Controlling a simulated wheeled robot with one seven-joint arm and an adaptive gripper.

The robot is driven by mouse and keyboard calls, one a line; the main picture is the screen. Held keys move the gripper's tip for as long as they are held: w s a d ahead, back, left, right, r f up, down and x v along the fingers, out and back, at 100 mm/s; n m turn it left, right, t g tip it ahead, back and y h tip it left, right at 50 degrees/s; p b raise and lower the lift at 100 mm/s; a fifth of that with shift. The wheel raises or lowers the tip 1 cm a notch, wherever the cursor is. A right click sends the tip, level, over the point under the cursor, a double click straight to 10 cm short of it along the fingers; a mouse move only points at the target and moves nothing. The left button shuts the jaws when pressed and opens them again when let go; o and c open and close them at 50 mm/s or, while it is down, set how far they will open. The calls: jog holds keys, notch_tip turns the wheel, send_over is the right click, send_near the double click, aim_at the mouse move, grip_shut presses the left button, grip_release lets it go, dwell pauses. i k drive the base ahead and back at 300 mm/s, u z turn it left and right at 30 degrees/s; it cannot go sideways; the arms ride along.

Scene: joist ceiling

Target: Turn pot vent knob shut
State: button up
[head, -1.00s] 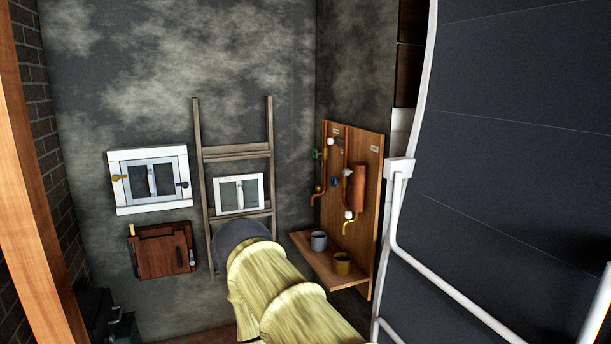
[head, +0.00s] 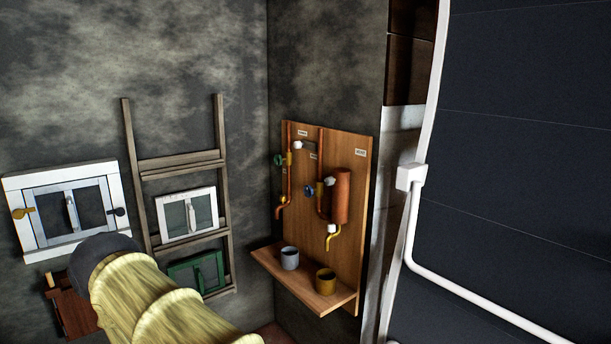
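A wooden board (head: 355,240) with copper pipes stands against the wall in the middle of the head view. A copper cylinder (head: 342,196), perhaps the pot, is mounted on it. Several knobs sit on the pipes: a green one (head: 279,160), a blue one (head: 310,190), a white one at the top (head: 298,145), a white one beside the cylinder (head: 330,181) and a white one above the yellow spout (head: 331,229). The small labels are unreadable, so I cannot tell which knob is the pot vent. My gripper is not in view; my yellow arm link shows at lower left.
A shelf (head: 325,300) below the board holds a grey cup (head: 289,258) and a yellow cup (head: 326,281). A wooden ladder frame (head: 136,180) with small windows and a white cabinet (head: 20,187) are at left. A white rail (head: 470,290) and a dark panel (head: 530,150) fill the right.

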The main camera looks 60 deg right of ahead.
aim_at(330, 181)
jog(key=z, duration=0.6)
jog(key=i, duration=1)
jog(key=z, duration=0.9)
